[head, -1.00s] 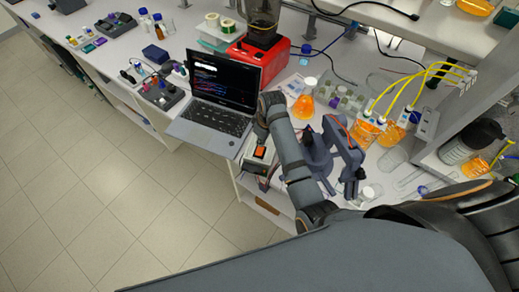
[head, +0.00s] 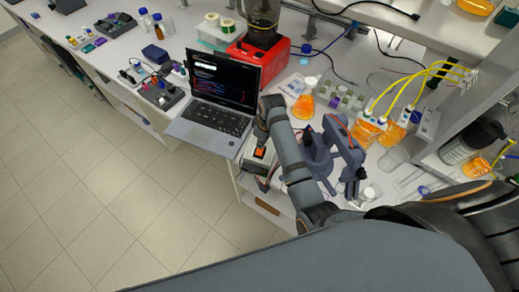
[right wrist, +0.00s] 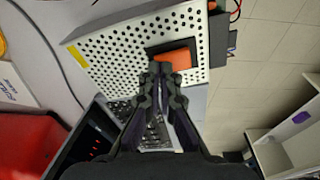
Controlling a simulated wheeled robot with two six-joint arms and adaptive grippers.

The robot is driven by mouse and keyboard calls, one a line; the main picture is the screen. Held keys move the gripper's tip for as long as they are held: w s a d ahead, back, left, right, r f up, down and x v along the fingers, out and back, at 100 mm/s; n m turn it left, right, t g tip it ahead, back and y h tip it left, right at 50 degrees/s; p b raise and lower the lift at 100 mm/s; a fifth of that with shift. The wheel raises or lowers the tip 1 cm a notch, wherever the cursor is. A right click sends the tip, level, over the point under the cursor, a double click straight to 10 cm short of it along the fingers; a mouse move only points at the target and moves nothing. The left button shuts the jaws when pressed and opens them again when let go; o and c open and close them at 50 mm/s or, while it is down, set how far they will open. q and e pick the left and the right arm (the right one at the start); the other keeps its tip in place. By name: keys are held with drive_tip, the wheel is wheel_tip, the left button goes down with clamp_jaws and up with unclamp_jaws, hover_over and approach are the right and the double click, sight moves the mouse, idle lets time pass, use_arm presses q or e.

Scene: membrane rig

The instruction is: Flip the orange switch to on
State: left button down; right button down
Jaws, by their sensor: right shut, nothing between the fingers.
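The orange switch (head: 260,152) is a rocker in a dark frame on a pale perforated metal box (right wrist: 125,45) at the bench's front edge, right of the laptop. It also shows in the right wrist view (right wrist: 178,55). My right gripper (right wrist: 162,68) is shut and empty, its fingertips at the near left part of the switch and covering some of it. I cannot tell whether they touch it or which way the rocker is tilted. In the head view the right gripper (head: 261,136) points down just above the switch. My left gripper is not in view.
The open laptop (head: 212,112) stands close to the left of the box. A red device (head: 262,60) stands behind it. Orange flasks (head: 303,104) and yellow tubing (head: 400,88) are to the right. The tiled floor (head: 110,190) in front of the bench is clear.

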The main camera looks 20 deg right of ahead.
wheel_tip(320, 180, up, 2)
drive_tip(key=shift+r+p, duration=0.2)
drive_tip(key=shift+p, duration=0.7)
drive_tip(key=shift+r, duration=2.25)
